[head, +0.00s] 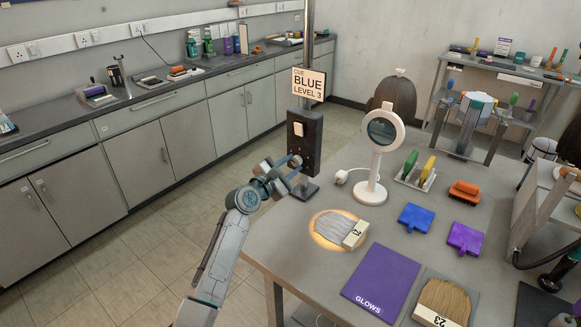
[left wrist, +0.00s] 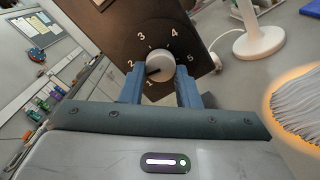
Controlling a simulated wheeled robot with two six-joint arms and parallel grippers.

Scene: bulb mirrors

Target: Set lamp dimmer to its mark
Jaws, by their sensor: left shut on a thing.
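The dimmer is a dark box (head: 304,140) on a post. In the left wrist view its pale round knob (left wrist: 159,66) sits in a dial numbered 1 to 5. The knob's dark pointer faces lower left, between 1 and 2. My left gripper (head: 290,168) is shut on the knob, with a finger on either side of it (left wrist: 160,88). A sign (head: 309,86) above the box reads "CUE BLUE LEVEL 3". The white ring-headed lamp (head: 371,192) stands on the table beside the box. My right gripper is not in view.
Floor left of the table is clear.

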